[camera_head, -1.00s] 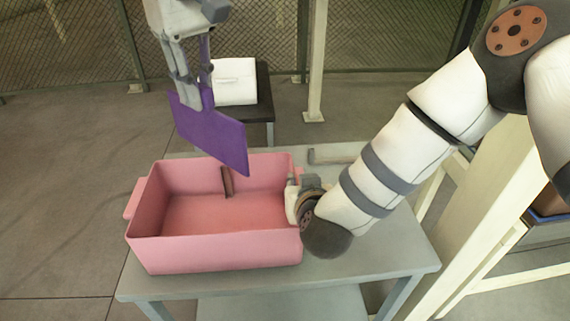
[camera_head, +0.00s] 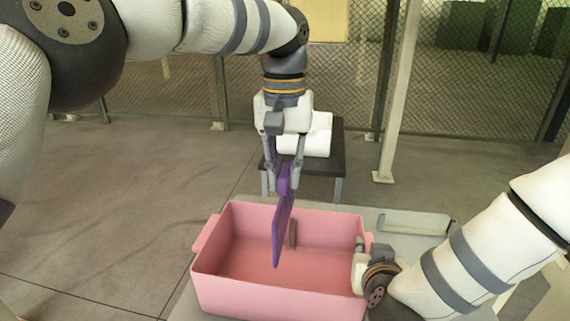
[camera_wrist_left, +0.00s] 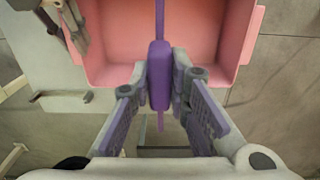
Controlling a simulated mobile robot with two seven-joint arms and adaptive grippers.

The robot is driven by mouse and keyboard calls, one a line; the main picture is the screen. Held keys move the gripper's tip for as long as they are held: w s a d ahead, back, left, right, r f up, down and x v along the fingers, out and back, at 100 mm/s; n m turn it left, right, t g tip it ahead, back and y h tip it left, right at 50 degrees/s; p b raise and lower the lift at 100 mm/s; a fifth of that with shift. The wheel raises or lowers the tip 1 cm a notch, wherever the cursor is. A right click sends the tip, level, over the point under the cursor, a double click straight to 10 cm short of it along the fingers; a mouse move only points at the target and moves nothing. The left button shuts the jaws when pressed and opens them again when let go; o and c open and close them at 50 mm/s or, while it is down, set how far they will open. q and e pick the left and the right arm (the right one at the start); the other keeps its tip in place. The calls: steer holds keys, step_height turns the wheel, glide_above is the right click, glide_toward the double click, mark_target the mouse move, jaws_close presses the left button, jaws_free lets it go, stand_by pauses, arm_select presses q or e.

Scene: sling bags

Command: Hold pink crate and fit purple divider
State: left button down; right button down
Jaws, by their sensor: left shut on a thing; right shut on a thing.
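The pink crate (camera_head: 275,302) stands open on a grey table. A brown upright slot piece (camera_head: 293,233) shows on its far inner wall. My left gripper (camera_head: 284,182) is shut on the top grip of the purple divider (camera_head: 283,232), which hangs upright, nearly edge-on, over the crate's middle. In the left wrist view the divider's grip (camera_wrist_left: 159,75) sits between the fingers, with the crate (camera_wrist_left: 110,40) beyond. Whether the divider touches the slot I cannot tell. My right gripper (camera_head: 362,268) is at the crate's right wall, shut on it; its fingertips are partly hidden.
The grey table (camera_head: 440,225) carries a flat grey bar (camera_head: 414,223) behind the crate to the right. A white object (camera_head: 310,138) rests on a dark stand (camera_head: 340,150) behind. A pale post (camera_head: 398,100) and mesh fence stand further back.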

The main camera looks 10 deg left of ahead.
mark_target(285, 193)
arm_select(q)
steer(key=shift+f, duration=2.2)
step_height(285, 193, down, 11)
stand_by(3.7)
steer(key=c, duration=1.4)
jaws_free()
steer(key=shift+c, duration=0.2)
step_height(285, 193, up, 12)
steer(key=shift+f, duration=0.1)
arm_select(e)
steer(key=c, duration=1.4)
jaws_free()
